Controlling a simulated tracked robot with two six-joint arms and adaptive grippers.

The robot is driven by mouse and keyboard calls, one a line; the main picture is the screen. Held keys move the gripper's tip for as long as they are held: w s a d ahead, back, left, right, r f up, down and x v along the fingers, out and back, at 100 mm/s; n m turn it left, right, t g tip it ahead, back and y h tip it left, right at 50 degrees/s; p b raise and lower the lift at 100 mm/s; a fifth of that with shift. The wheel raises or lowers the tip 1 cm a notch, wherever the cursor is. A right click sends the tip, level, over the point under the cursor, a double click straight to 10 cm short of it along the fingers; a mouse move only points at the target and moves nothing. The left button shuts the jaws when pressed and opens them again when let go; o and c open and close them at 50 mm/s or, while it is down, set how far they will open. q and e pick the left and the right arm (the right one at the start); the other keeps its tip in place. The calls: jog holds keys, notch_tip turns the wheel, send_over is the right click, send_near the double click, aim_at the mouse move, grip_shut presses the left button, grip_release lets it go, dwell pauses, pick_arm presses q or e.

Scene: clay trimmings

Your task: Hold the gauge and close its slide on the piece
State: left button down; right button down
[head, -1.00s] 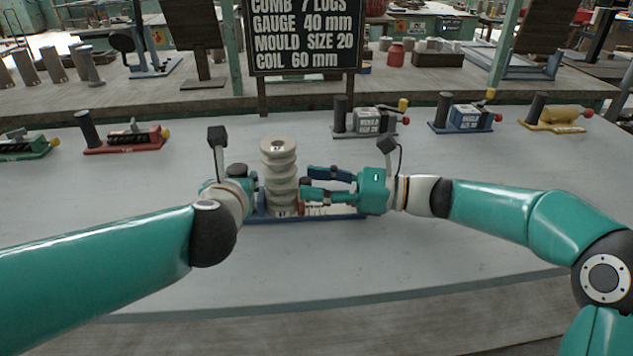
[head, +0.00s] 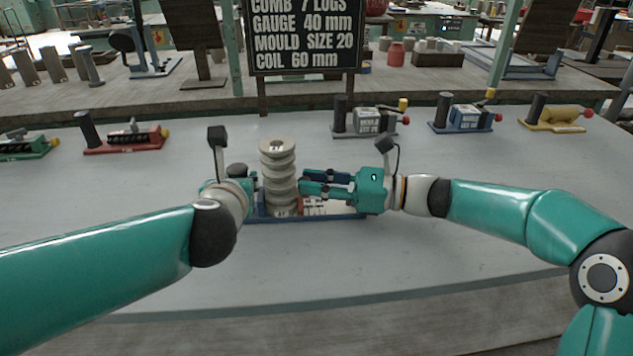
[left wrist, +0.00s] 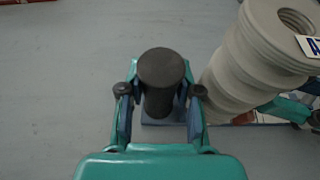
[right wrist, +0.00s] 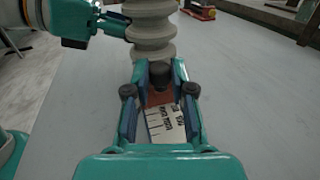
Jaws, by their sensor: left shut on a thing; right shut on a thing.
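The piece (head: 278,165) is a pale grey ribbed column, upright at the gauge. It also shows in the left wrist view (left wrist: 235,70) and the right wrist view (right wrist: 152,30). The gauge has a blue base (head: 340,217) and a dark round post (left wrist: 160,75). My left gripper (left wrist: 160,95) is shut on that post, left of the piece. My right gripper (head: 303,183), right of the piece, is shut on the slide's dark knob (right wrist: 160,72). The reddish-brown slide (right wrist: 158,98) shows below it, above a white scale plate (right wrist: 165,128). Whether slide and piece touch is hidden.
Behind stand a red gauge-like device (head: 125,138) at left and grey (head: 368,120), blue (head: 467,117) and yellow (head: 555,115) ones at right. The front of the grey tabletop (head: 400,265) is clear.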

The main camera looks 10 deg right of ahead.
pick_arm(q)
jog(key=shift+f, duration=0.35)
pick_arm(e)
jog(key=shift+a, duration=0.1)
jog(key=c, duration=1)
grip_release()
jog(key=v, duration=1.2)
pick_arm(q)
jog(key=c, duration=0.7)
grip_release()
jog(key=shift+r, duration=0.1)
pick_arm(e)
jog(key=shift+w, duration=0.1)
pick_arm(q)
jog(key=shift+r, duration=0.1)
